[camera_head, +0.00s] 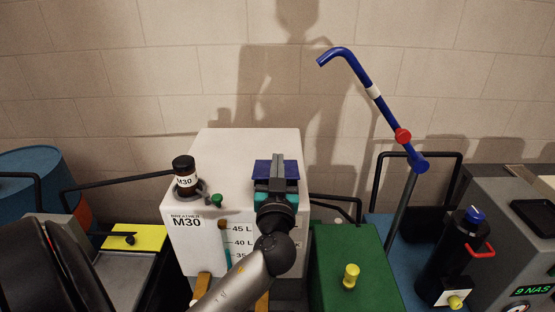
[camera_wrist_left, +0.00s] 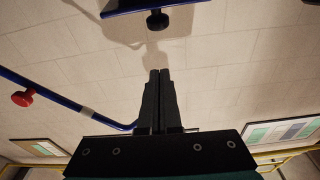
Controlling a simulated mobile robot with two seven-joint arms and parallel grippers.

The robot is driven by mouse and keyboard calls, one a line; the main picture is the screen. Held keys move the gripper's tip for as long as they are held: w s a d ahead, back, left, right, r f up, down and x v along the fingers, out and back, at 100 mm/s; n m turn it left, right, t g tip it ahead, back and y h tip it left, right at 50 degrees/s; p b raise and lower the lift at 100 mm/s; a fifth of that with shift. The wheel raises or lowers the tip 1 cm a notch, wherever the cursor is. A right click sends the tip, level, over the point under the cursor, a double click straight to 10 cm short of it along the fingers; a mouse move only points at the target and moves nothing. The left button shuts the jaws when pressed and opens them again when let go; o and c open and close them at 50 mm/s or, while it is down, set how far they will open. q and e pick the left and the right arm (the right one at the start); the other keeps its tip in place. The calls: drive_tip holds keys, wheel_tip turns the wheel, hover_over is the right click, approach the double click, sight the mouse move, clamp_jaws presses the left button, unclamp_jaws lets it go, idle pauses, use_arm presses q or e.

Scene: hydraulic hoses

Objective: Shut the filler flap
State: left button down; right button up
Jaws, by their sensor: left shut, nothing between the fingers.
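The blue filler flap (camera_head: 262,166) is at the top right of the white M30 tank (camera_head: 240,150). Its angle is hard to judge because my left gripper covers its middle. In the left wrist view, a blue plate (camera_wrist_left: 185,3), seemingly the flap, shows at the top edge with a dark round knob (camera_wrist_left: 157,20) beside it. My left gripper (camera_head: 276,172) is over the flap in the head view. In the wrist view its fingers (camera_wrist_left: 159,72) are together and empty, with a gap in the picture between tips and knob; contact cannot be told. My right gripper is not in view.
A brown M30 breather bottle (camera_head: 184,177) and a green knob (camera_head: 216,200) stand on the tank's left. A blue pipe (camera_head: 355,70) with a red knob (camera_head: 403,136) rises on the right. A green box (camera_head: 355,265) stands right of the tank.

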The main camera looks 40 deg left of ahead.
use_arm(q)
drive_tip(key=p+x, duration=0.1)
drive_tip(key=x, duration=0.4)
drive_tip(key=shift+w+a+r, duration=0.2)
drive_tip(key=shift+w+a, duration=0.05)
wheel_tip(320, 180, down, 3)
drive_tip(key=shift+s+d+r, duration=0.1)
drive_tip(key=shift+s+r, duration=0.1)
drive_tip(key=shift+s+d+f, duration=0.1)
drive_tip(key=shift+s+f, duration=0.1)
drive_tip(key=shift+f, duration=0.6)
drive_tip(key=f+b, duration=0.1)
drive_tip(key=b, duration=0.3)
drive_tip(key=t+y+b, duration=0.1)
drive_tip(key=b, duration=0.4)
drive_tip(key=f+t+b, duration=0.1)
drive_tip(key=b, duration=0.3)
drive_tip(key=shift+s+d+f+y, duration=0.3)
drive_tip(key=shift+s+d+f, duration=0.05)
drive_tip(key=shift+s+d, duration=0.05)
drive_tip(key=shift+s+b, duration=0.1)
drive_tip(key=shift+b, duration=0.85)
